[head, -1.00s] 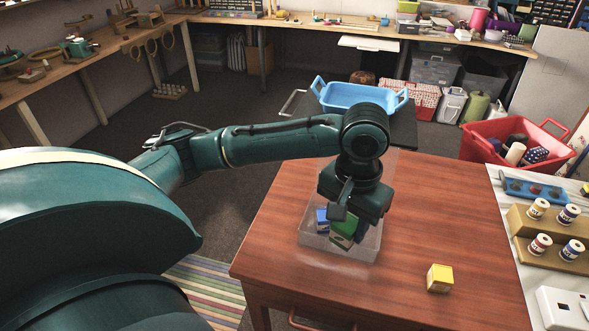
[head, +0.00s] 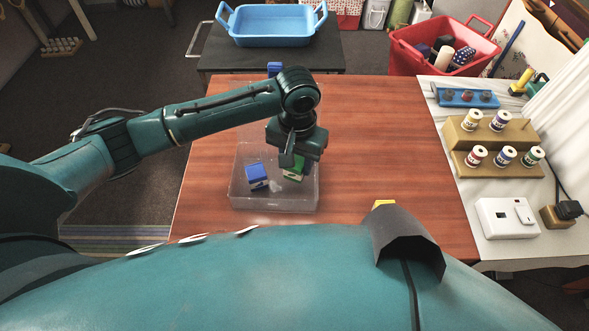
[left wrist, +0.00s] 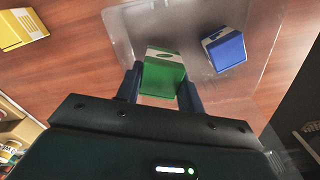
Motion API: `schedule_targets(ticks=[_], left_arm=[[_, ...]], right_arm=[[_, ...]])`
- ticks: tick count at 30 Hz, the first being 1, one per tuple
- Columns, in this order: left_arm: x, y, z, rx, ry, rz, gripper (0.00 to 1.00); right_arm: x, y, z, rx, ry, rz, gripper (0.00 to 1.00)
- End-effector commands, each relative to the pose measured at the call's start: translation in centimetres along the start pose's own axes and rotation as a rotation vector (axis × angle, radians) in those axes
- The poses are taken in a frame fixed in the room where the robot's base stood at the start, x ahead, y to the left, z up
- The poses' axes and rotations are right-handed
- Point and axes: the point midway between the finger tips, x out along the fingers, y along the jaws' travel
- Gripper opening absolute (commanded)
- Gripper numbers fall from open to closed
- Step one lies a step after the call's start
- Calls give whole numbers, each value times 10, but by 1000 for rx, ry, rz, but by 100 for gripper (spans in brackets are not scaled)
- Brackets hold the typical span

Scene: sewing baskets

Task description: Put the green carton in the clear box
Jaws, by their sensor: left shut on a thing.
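The clear box (head: 309,202) stands on the wooden table. A blue carton (head: 256,174) lies tilted inside it, at the left in the head view; it also shows in the left wrist view (left wrist: 224,49). My left gripper (head: 293,165) points down over the right part of the box, shut on the green carton (head: 293,175). In the left wrist view the green carton (left wrist: 163,76) sits between the two fingers, within the outline of the box. I cannot tell whether it touches the box floor. My right gripper is not in view.
A yellow carton (head: 384,203) stands on the table, mostly hidden by my body; it also shows in the left wrist view (left wrist: 21,24). A small blue object (head: 274,68) shows behind my left arm. Beyond are a blue tray (head: 273,27) and red basket (head: 408,55). The table's right part is clear.

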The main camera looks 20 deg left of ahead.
Motion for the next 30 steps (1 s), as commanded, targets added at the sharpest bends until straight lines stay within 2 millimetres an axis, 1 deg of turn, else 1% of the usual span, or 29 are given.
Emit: schedule_targets(ticks=[5, 10, 12, 21, 22, 25, 30], left_arm=[[14, 0, 0, 0, 0, 1, 15], [38, 0, 0, -1, 0, 0, 15], [41, 0, 0, 0, 1, 0, 15], [43, 0, 0, 0, 1, 1, 15], [43, 0, 0, 0, 1, 1, 38], [43, 0, 0, 0, 1, 1, 47], [43, 0, 0, 0, 1, 1, 47]], right_arm=[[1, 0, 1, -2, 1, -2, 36], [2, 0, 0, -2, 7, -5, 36], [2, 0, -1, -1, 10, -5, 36], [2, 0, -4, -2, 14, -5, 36], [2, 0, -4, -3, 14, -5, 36], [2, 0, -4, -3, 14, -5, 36], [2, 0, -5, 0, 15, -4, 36]])
